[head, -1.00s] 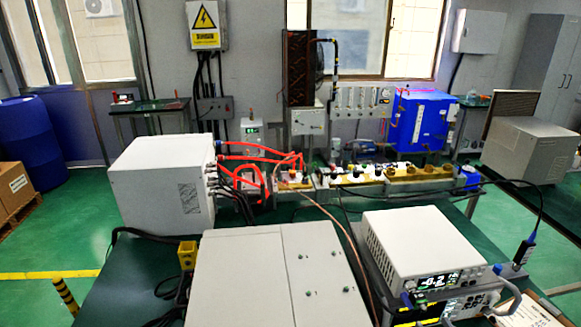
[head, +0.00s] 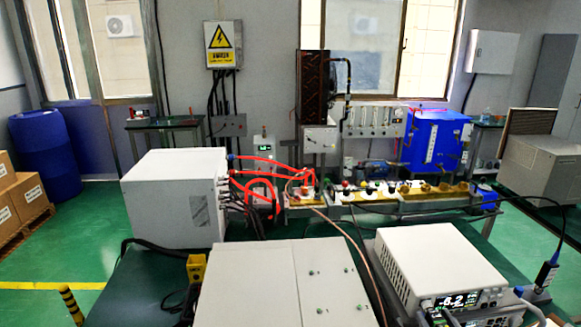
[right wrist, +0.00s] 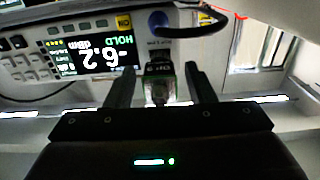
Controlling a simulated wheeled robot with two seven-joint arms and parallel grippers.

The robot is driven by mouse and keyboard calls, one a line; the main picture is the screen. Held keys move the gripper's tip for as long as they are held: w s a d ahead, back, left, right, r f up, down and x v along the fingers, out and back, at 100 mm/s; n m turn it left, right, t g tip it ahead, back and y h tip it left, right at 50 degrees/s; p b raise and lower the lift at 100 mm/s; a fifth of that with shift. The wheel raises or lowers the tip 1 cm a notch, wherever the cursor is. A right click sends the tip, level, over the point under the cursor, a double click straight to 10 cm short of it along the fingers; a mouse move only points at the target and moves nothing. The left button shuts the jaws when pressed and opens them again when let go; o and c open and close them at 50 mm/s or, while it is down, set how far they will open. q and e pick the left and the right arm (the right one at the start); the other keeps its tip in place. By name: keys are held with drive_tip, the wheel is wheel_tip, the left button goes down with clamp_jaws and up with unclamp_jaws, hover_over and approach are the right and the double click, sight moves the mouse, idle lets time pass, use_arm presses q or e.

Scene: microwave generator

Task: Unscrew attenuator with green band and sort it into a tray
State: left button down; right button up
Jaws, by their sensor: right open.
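A small dark and metallic connector part with greenish edges (right wrist: 160,88) stands at the front of the power meter in the right wrist view. It looks like the attenuator, but its band is not clear. My right gripper (right wrist: 161,75) is open, with one finger on each side of this part. Whether the fingers touch it is hard to tell. In the head view the meter (head: 440,262) is at the bottom right, and the part at its front is cut off by the lower edge. My left gripper is not in view. No sorting tray is clearly identifiable.
The meter display (right wrist: 92,57) reads -6.2 dBm, upside down in the wrist view. A dark cable loop (right wrist: 205,25) lies close beyond the fingers. A large grey panel box (head: 250,285) stands left of the meter, with a copper-coloured cable (head: 350,240) running between them.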

drive_tip(key=shift+w, duration=0.4)
drive_tip(key=shift+p, duration=0.45)
idle(0.9)
clamp_jaws()
idle(0.4)
drive_tip(key=shift+s, duration=0.1)
drive_tip(key=shift+s+d+p, duration=0.2)
drive_tip(key=shift+s+p, duration=1.25)
drive_tip(key=shift+s, duration=1.45)
